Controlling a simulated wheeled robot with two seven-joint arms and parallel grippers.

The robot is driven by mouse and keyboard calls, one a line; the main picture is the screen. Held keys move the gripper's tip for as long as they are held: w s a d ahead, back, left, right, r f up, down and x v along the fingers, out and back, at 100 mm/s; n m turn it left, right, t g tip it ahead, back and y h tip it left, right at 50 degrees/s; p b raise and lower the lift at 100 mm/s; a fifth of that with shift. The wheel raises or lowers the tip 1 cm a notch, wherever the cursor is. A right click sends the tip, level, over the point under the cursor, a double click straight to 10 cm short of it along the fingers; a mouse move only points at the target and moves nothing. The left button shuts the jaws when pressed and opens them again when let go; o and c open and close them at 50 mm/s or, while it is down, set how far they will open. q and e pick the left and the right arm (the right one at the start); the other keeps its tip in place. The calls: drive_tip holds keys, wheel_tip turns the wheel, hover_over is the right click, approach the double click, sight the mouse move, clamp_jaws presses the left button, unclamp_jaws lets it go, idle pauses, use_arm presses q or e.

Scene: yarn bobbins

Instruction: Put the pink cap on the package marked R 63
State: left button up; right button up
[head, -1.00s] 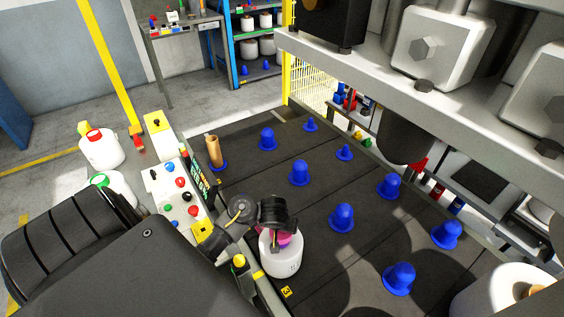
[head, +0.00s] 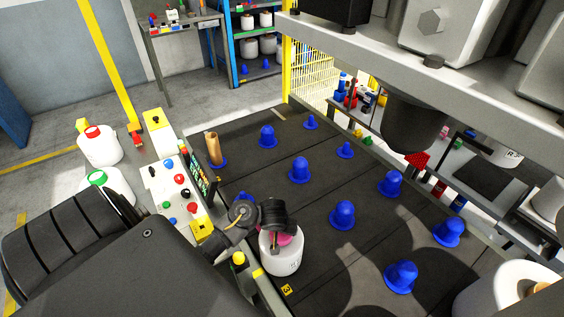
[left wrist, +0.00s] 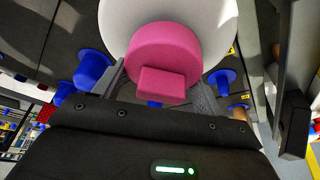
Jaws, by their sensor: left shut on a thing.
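The pink cap (head: 285,239) is between the fingers of my left gripper (head: 275,243), which is shut on it. The left wrist view shows the cap (left wrist: 165,52) as a round pink disc with a square knob, with a finger on either side. A white package (head: 284,262) stands upright on the dark surface directly under the gripper. The cap overlaps the package's top; I cannot tell if it is fully seated. My right gripper is not in view.
Several blue pegs (head: 299,171) stand across the dark surface (head: 250,165). A control panel (head: 174,194) and white containers (head: 98,148) are at the left. Large machinery (head: 470,85) overhangs the right. A white spool (head: 500,290) is at the lower right.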

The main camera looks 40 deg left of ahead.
use_arm(q)
drive_tip(key=shift+f, duration=0.25)
idle(0.4)
drive_tip(key=o, duration=1.1)
drive_tip(key=p+v, duration=0.5)
drive_tip(key=v, duration=0.5)
drive_tip(key=shift+w, duration=0.1)
drive_tip(key=shift+s+r+p, duration=0.2)
drive_tip(key=shift+r+p, duration=0.15)
drive_tip(key=shift+r, duration=0.05)
